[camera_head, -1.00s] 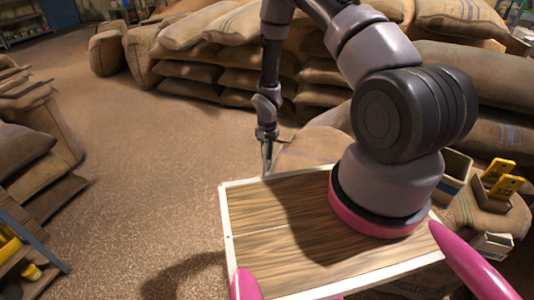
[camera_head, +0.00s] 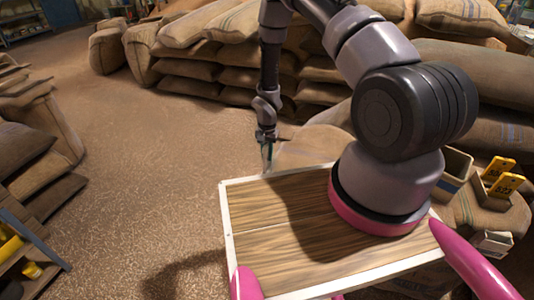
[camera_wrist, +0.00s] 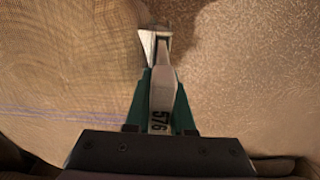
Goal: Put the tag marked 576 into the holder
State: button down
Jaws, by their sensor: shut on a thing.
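My gripper (camera_wrist: 162,105) is shut on a pale tag marked 576 (camera_wrist: 160,120), held between its green fingers. The black digits face the wrist camera, at the near end of the tag. Just beyond the fingertips is a pale angular piece with a dark strip (camera_wrist: 161,47); I cannot tell whether it is part of the tag or a separate thing. In the head view my gripper (camera_head: 267,158) points down beyond the far left part of the wooden top, and the tag is too small there to read. I cannot identify the holder for certain.
Stacked sacks (camera_head: 215,75) fill the back. Open floor (camera_head: 150,170) lies to the left.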

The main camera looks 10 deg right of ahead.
jog(key=shift+f, duration=0.4)
jog(key=shift+f, duration=0.95)
jog(key=c, duration=0.7)
grip_release()
